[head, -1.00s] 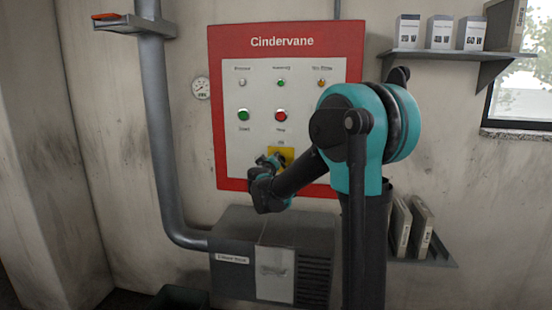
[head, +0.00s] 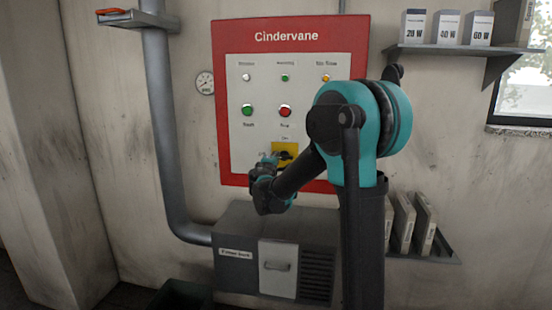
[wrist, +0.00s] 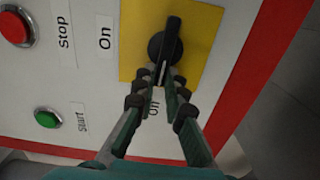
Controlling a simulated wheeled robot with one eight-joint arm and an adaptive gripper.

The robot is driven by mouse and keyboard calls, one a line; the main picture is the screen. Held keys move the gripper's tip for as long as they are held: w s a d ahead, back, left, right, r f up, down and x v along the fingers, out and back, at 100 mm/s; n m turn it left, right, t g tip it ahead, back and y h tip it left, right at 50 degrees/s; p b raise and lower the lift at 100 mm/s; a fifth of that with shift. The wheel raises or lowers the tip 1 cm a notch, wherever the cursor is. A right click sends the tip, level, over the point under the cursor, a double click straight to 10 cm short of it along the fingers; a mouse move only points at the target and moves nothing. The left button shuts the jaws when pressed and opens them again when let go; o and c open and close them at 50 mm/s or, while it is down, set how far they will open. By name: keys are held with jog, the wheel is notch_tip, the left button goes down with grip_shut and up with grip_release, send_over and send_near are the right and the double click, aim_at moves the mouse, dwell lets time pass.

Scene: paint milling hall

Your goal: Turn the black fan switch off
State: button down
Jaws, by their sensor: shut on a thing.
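The black fan switch (wrist: 165,45) is a rotary knob with a bar handle on a yellow plate (wrist: 200,25). In the head view the switch (head: 286,156) sits low on the red-framed panel, partly behind my arm. In the wrist view the label "On" (wrist: 105,38) is left of the plate and "Off" (wrist: 154,104) is below it. The handle lies lengthwise towards "Off", with a pale mark at that end. My gripper (wrist: 163,82) is shut on that lower end of the handle; the fingertips partly cover it. In the head view my gripper (head: 268,164) reaches the plate from the left.
The Cindervane panel (head: 222,90) also carries a green Start button (head: 247,110), a red Stop button (head: 285,110) and small lamps above. A grey cabinet (head: 235,270) stands below. A pipe (head: 165,130) runs at left; shelves with boxes (head: 448,50) are at right.

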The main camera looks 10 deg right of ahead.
jog(key=shift+n, duration=0.4)
jog(key=c, duration=1.6)
grip_release()
jog(key=shift+f, duration=0.1)
jog(key=v, duration=1.2)
